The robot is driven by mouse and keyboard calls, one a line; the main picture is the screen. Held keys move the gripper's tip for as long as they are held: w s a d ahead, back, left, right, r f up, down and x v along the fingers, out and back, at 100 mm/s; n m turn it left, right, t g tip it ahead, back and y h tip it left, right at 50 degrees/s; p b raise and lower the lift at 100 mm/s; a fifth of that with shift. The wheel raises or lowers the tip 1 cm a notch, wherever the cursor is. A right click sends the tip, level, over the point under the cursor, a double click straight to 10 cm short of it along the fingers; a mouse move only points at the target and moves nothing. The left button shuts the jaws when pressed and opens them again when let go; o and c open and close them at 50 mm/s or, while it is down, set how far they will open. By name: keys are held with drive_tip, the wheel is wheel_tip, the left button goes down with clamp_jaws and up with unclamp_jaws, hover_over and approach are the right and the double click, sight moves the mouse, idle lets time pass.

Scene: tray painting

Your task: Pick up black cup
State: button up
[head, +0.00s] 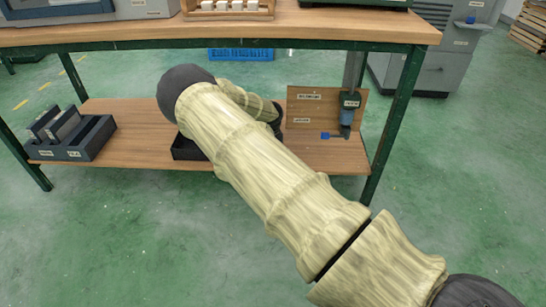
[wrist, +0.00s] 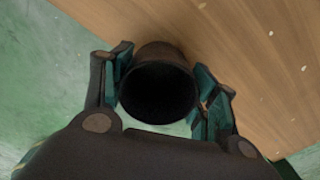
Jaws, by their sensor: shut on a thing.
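The black cup (wrist: 158,88) shows in the wrist view with its dark open mouth toward the camera. My gripper (wrist: 160,80) has one finger on each side of the cup and is shut on it. The wooden surface lies behind the cup in the wrist view. I cannot tell whether the cup touches that surface. In the head view my arm hides the gripper and the cup.
The head view shows a workbench with a wooden lower shelf (head: 112,162). A dark divided box (head: 80,148) stands at the shelf's left. A brown board (head: 312,122) and an upright tool (head: 348,106) stand at its right. Green table legs (head: 391,130) frame the shelf.

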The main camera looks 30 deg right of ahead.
drive_tip(key=o, duration=1.1)
wheel_tip(320, 180, up, 12)
idle(0.5)
